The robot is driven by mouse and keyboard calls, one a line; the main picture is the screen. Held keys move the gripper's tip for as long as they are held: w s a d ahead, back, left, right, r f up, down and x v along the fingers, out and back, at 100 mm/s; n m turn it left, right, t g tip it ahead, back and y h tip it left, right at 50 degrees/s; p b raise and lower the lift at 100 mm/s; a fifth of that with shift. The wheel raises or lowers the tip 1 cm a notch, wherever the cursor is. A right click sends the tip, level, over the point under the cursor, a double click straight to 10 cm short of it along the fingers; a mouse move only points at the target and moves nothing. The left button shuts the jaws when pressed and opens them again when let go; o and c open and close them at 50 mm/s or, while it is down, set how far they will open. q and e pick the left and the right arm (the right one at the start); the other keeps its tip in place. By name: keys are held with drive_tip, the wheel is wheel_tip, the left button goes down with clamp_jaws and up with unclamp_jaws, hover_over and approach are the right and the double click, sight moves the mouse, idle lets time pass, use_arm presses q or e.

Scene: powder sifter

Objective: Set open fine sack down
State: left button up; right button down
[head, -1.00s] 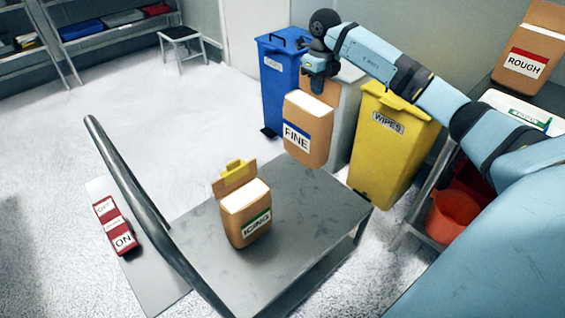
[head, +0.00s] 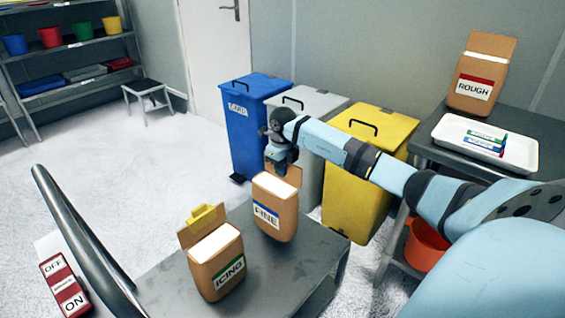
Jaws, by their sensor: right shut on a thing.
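The open FINE sack (head: 276,214) is brown with a blue-striped label and a white top, its flap raised at the back. It is upright at the far end of the grey table (head: 178,286); I cannot tell whether its base touches the table. My right gripper (head: 282,170) is above it, shut on its raised flap. The open ICING sack (head: 216,264), with a green-striped label and a yellow clip (head: 206,216) on its flap, stands to the left and nearer. My left gripper is not in view.
Blue (head: 250,122), grey (head: 312,105) and yellow (head: 362,165) bins stand behind the table. The ROUGH sack (head: 481,75) and a white tray (head: 520,150) are on a side table at right. A dark rail (head: 75,235) and a red ON/OFF switch panel (head: 64,287) are at left.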

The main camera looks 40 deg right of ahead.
sight(282, 179)
drive_tip(key=shift+f+b, duration=0.7)
drive_tip(key=shift+f, duration=1.4)
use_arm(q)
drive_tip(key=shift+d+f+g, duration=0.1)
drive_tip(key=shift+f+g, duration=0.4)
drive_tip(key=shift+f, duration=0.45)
use_arm(e)
drive_tip(key=shift+r, duration=0.1)
drive_tip(key=c, duration=1.7)
unclamp_jaws()
drive_tip(key=shift+f, duration=0.25)
drive_tip(key=o, duration=0.4)
